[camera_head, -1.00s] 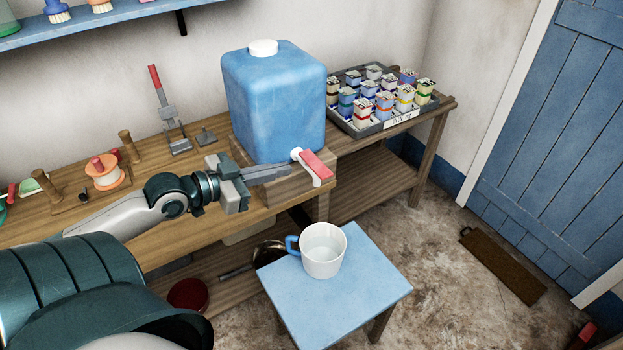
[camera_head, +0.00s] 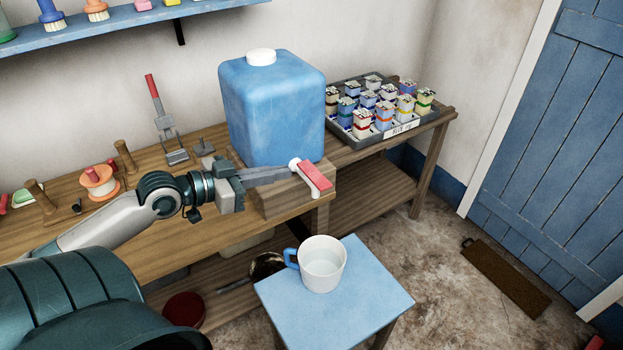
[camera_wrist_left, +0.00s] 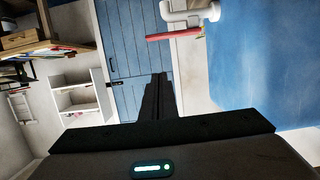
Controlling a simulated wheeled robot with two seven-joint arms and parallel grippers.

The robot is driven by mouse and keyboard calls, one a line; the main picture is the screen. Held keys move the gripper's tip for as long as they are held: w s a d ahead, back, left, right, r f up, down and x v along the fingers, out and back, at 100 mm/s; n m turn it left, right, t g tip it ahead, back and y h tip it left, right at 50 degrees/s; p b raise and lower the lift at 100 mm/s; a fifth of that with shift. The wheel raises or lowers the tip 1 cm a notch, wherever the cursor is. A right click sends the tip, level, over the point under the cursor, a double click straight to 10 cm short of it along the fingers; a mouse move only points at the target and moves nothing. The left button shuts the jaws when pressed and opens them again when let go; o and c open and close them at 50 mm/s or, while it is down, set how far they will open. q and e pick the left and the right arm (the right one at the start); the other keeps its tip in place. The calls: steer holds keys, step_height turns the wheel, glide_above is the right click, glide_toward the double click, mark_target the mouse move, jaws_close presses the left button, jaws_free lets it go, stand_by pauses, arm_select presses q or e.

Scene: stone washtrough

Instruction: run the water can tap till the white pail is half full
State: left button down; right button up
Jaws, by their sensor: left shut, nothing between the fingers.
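The blue water can (camera_head: 272,110) with a white cap stands on a wooden block at the bench edge. Its white tap (camera_head: 294,163) has a red lever (camera_head: 315,177), angled toward the lower right. The lever also shows in the left wrist view (camera_wrist_left: 174,36). My left gripper (camera_head: 287,172) is shut and empty, its tips just left of the tap; I cannot tell whether they touch it. Its fingers also show in the wrist view (camera_wrist_left: 160,78). The white pail (camera_head: 322,266) with a blue handle stands upright below the tap. Its water level is unclear. No stream is visible.
The pail stands on a blue stool (camera_head: 345,305). A grey tray (camera_head: 395,128) of small cartons is right of the can. A red-handled tool (camera_head: 160,110) and wooden pegs stand left on the bench. Floor to the right is mostly clear.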

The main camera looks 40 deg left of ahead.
arm_select(q)
steer(key=shift+w+d+p, duration=0.55)
steer(key=shift+w, duration=0.75)
steer(key=p, duration=0.3)
glide_above(311, 181)
steer(key=s+d, duration=0.2)
step_height(311, 181, down, 2)
steer(key=f, duration=0.2)
steer(key=shift+w+a+f, duration=0.1)
steer(key=shift+a+f, duration=0.1)
steer(key=shift+f, duration=0.9)
steer(key=shift+f, duration=0.1)
